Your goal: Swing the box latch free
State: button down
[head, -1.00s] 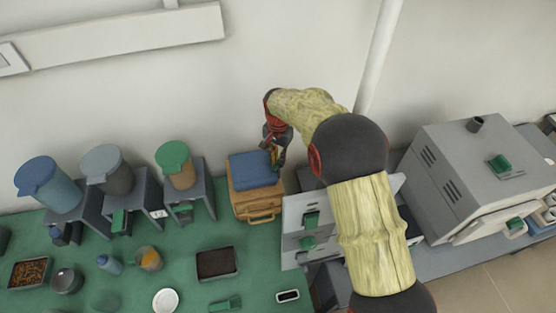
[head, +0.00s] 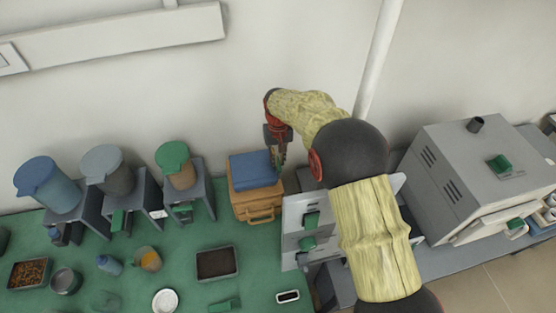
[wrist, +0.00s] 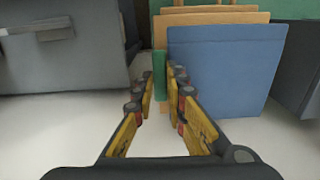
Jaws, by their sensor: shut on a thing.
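The tan box (head: 255,205) with a blue lid (head: 255,169) stands at the back of the green bench in the head view. In the wrist view, the blue lid (wrist: 222,72) fills the upper right, with tan box edges (wrist: 205,18) behind it. A narrow green piece (wrist: 159,74), which looks like the box latch, stands beside the lid's left edge. My gripper (wrist: 161,72) is shut on this piece. In the head view, my gripper (head: 280,165) hangs at the box's right side; its fingertips are too small to make out there.
A grey unit with green handles (head: 302,232) stands close to the box's right. Stands with lidded jugs (head: 174,160) are to its left. Trays and cups lie in front, including a dark tray (head: 217,263). A large grey furnace (head: 470,180) is far right.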

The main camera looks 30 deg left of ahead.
aim_at(278, 163)
jog(key=shift+w+r, duration=0.1)
dwell(0.5)
jog(key=c, duration=1.8)
grip_release()
notch_tip(278, 163, up, 12)
